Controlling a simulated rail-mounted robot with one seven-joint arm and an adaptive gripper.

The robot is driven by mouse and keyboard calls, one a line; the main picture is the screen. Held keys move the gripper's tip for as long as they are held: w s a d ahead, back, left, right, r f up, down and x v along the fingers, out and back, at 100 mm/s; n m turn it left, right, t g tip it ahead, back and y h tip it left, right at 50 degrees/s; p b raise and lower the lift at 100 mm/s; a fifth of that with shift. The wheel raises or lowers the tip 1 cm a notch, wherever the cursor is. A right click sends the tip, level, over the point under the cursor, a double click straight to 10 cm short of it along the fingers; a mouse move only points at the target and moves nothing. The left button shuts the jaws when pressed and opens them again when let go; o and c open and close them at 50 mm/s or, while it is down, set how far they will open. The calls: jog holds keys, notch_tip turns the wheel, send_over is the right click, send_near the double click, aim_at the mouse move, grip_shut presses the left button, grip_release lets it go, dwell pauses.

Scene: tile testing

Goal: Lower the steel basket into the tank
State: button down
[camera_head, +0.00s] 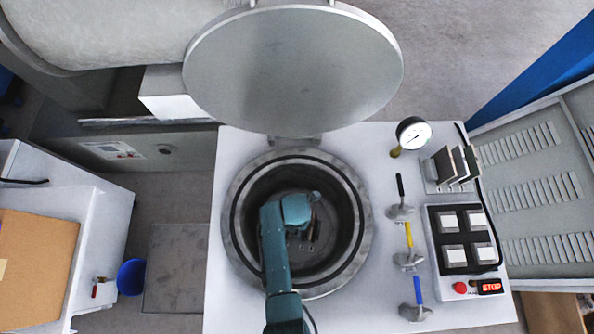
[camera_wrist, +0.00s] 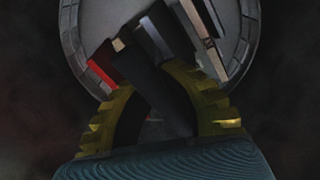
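The tank (camera_head: 240,240) is a round steel-rimmed opening in the white worktop, and its interior is dark. Its grey disc lid (camera_head: 295,70) stands open behind it. My gripper (camera_head: 306,232) is over the tank opening, at the end of my teal arm. In the wrist view, my gripper (camera_wrist: 160,95) has two yellow ribbed fingers on either side of a dark bar-like piece. I cannot tell whether they grip it. Slab-like pieces, one red (camera_wrist: 112,71), lie beyond the fingers against a round grey surface. I cannot make out the steel basket clearly.
Right of the tank are a pressure gauge (camera_head: 413,133), several clamps with coloured handles (camera_head: 407,260), a slab rack (camera_head: 450,170), and a control panel (camera_head: 460,245) with a red button. A white bench (camera_head: 105,200) and a blue bucket (camera_head: 131,277) are at left.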

jog(key=shift+w, duration=0.2)
jog(key=c, duration=1.2)
grip_release()
jog(key=shift+o, duration=0.2)
jog(key=shift+s+f, duration=0.15)
jog(key=shift+s, duration=0.1)
notch_tip(320, 180, up, 21)
jog(key=p, duration=2)
jog(key=shift+p, duration=0.3)
jog(key=shift+w, duration=0.1)
